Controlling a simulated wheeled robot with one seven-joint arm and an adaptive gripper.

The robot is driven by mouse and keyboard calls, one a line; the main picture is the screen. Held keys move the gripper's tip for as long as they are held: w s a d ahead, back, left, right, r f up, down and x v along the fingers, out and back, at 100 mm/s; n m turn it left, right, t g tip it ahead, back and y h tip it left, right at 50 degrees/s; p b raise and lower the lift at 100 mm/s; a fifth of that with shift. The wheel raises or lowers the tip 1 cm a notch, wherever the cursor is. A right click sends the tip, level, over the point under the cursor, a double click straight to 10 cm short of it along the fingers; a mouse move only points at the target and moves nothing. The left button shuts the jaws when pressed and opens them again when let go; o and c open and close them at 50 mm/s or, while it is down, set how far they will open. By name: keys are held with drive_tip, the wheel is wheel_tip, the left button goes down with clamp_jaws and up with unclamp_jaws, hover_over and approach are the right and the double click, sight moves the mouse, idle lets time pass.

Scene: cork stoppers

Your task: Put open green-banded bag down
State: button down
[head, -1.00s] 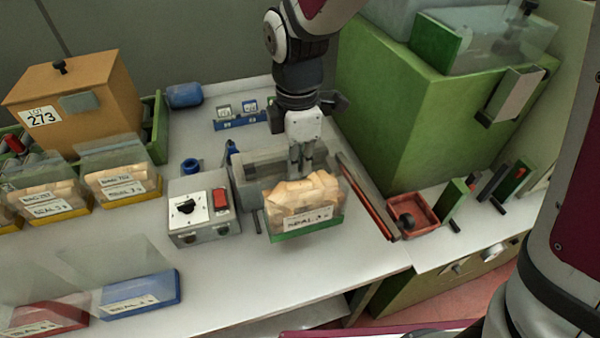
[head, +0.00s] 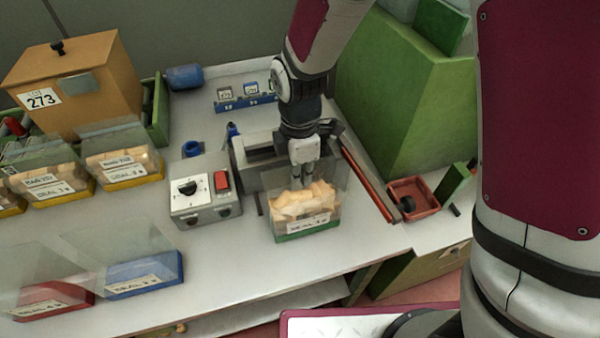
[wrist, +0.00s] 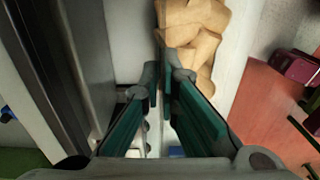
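The open bag (head: 307,231) has clear walls, a green band at its base, a white label and tan cork stoppers inside. It is upright near the front edge of the white table, in front of the grey sealing unit. My gripper (head: 304,178) points down at the bag's rear top edge. In the wrist view my gripper (wrist: 160,75) has its fingers almost together, apparently pinching the bag's thin clear wall. Corks (wrist: 190,32) show just beyond the fingertips. I cannot tell whether the base touches the table.
A grey switch box (head: 204,190) stands left of the bag. Red-brown rails (head: 368,180) and a red tray (head: 414,197) lie to the right. A blue-banded bag (head: 145,275) stands at front left. The table (head: 225,260) is bare between that bag and the green-banded one.

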drive_tip(key=shift+f, duration=0.15)
drive_tip(key=c, duration=1.8)
unclamp_jaws()
wheel_tip(320, 180, up, 13)
drive_tip(key=shift+w+d+f, duration=0.1)
drive_tip(key=shift+f, duration=0.1)
drive_tip(key=s+d+r+m+t, duration=0.2)
drive_tip(key=s+d+r+m, duration=0.3)
drive_tip(key=d+r+m, duration=0.4)
drive_tip(key=s+d+r+m+t, duration=0.2)
drive_tip(key=s+d+m, duration=0.7)
drive_tip(key=s+m, duration=0.2)
drive_tip(key=shift+d+m+t, duration=0.15)
drive_tip(key=shift+m+t, duration=0.25)
drive_tip(key=shift+m, duration=0.2)
